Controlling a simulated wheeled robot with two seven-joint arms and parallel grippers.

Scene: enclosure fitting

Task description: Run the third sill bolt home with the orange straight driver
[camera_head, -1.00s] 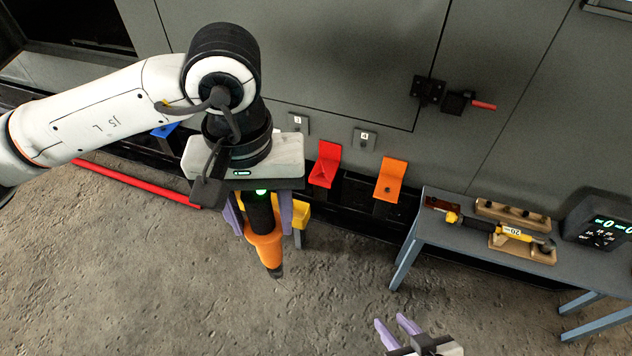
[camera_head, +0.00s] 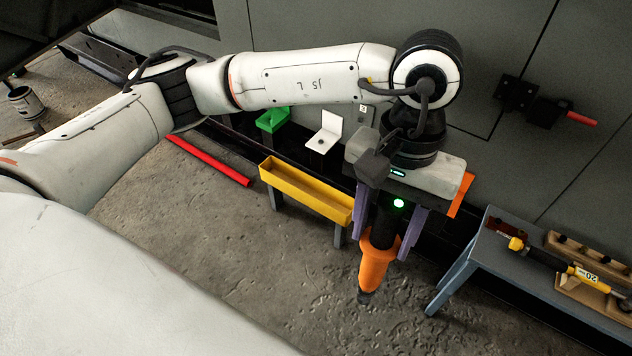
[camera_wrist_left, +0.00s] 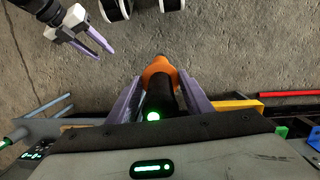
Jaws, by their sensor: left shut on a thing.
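In the head view my left gripper (camera_head: 388,225) is shut on the orange straight driver (camera_head: 376,262), with its purple fingers either side of the black body. The driver points downward, slightly tilted, above the floor; its green light is lit. In the left wrist view the driver (camera_wrist_left: 160,72) sits between the left fingers (camera_wrist_left: 160,105). My right gripper (camera_wrist_left: 94,42) is open and empty in that view. A white bracket (camera_head: 327,134) with a dark bolt on it stands on the sill left of the left gripper. Which bolt is third I cannot tell; the gripper hides part of the sill.
A yellow trough (camera_head: 305,197) stands in front of the sill, left of the driver. A green bracket (camera_head: 272,121) and a partly hidden orange bracket (camera_head: 462,197) are on the sill. A bench (camera_head: 490,262) with a yellow tool (camera_head: 580,273) is at right. A red bar (camera_head: 210,162) lies at left.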

